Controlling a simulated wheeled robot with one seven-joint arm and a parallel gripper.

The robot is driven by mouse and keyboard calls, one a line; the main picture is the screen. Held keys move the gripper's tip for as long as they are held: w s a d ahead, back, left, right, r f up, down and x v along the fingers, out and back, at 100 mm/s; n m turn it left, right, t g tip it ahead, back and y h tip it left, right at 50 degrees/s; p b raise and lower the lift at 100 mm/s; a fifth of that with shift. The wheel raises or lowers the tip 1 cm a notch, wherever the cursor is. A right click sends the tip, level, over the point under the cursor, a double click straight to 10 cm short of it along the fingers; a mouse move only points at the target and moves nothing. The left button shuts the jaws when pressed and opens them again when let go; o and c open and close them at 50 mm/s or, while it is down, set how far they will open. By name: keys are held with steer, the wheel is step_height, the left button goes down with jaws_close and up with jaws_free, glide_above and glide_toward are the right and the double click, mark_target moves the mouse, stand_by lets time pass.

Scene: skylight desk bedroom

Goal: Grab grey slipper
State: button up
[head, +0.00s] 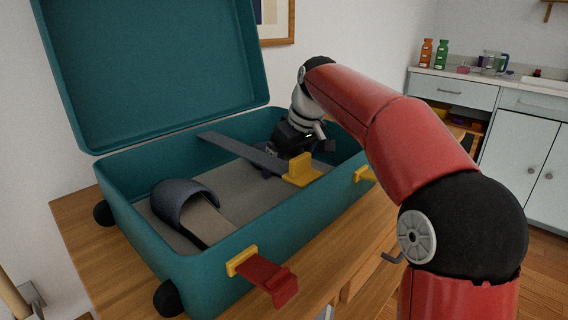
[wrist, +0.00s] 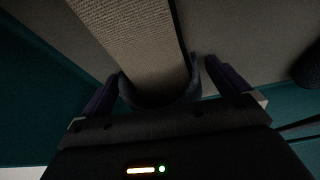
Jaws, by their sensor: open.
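A grey-blue slipper (head: 186,207) with a beige insole lies at the left in an open teal suitcase (head: 250,233). My gripper (head: 270,171) is down inside the suitcase towards its far right, apart from that slipper. In the wrist view its purple fingers (wrist: 163,72) are open. Between them is a beige, textured strip with a dark blue-grey rounded end (wrist: 160,97), like a slipper's sole end. I cannot tell whether the fingers touch it. In the head view my wrist hides most of that spot.
A flat blue-grey strip (head: 235,150) crosses the suitcase towards a yellow buckle (head: 301,170). The raised lid (head: 155,70) stands at the back left. A red strap (head: 268,277) hangs at the front. The suitcase rests on a wooden top (head: 85,235).

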steer(key=c, duration=1.1)
steer(key=shift+r, duration=0.1)
